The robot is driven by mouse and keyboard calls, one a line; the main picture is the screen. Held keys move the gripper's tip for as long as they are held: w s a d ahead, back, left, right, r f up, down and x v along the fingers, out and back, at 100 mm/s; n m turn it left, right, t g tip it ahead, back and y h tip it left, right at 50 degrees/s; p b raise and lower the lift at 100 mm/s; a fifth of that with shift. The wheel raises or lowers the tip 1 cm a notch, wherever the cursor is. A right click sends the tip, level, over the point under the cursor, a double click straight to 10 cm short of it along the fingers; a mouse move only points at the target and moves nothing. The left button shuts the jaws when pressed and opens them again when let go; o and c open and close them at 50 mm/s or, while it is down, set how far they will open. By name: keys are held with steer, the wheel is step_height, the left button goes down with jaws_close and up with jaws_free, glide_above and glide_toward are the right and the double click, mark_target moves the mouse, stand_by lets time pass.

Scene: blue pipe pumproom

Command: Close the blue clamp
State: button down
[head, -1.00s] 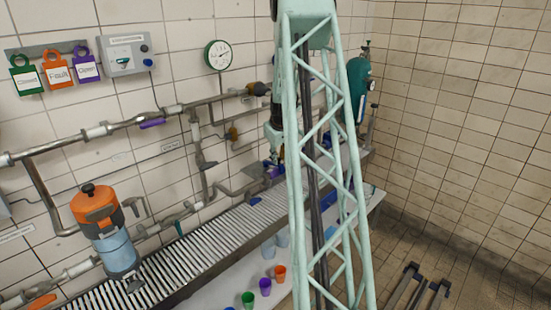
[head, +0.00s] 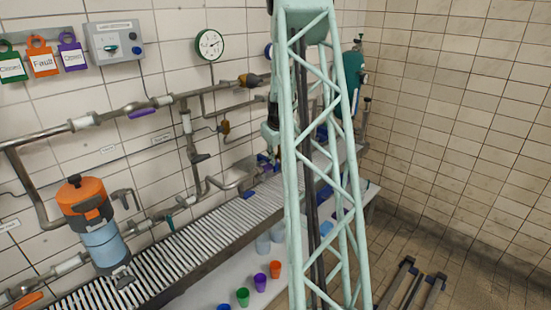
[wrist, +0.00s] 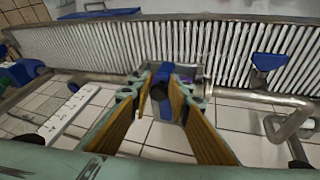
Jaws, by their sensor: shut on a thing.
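My gripper (wrist: 160,95) is at the pipework along the wall, above the tiled surface beside the ribbed rack. Its two long fingers with yellow-brown pads show in the wrist view. A small blue piece with a dark end, which looks like the blue clamp's lever (wrist: 164,76), sits between the fingertips, and the fingers are shut on it. How far the clamp is turned cannot be told. In the head view my gripper (head: 268,158) is small and partly hidden behind my lattice column.
A ribbed rack (head: 215,212) runs along the wall, with a blue piece (wrist: 270,62) at its edge. A bent metal pipe (wrist: 292,122) lies close to the right of the gripper. Coloured cups (head: 260,282) stand on the lower shelf. An orange-topped blue container (head: 100,235) stands left.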

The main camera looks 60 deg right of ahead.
steer(key=shift+s+a+f, duration=0.2)
steer(key=shift+s+f, duration=0.05)
steer(key=shift+f, duration=0.15)
steer(key=c, duration=2.8)
jaws_free()
steer(key=o, duration=0.3)
steer(key=shift+d, duration=0.2)
steer(key=shift+o, duration=0.2)
steer(key=shift+w+r, duration=0.2)
steer(key=shift+r, duration=0.05)
steer(key=shift+r, duration=0.1)
steer(key=v, duration=1.1)
steer(key=shift+s+a+r, duration=0.15)
steer(key=shift+a+r, duration=0.05)
steer(key=shift+r, duration=0.1)
steer(key=shift+a+r, duration=0.1)
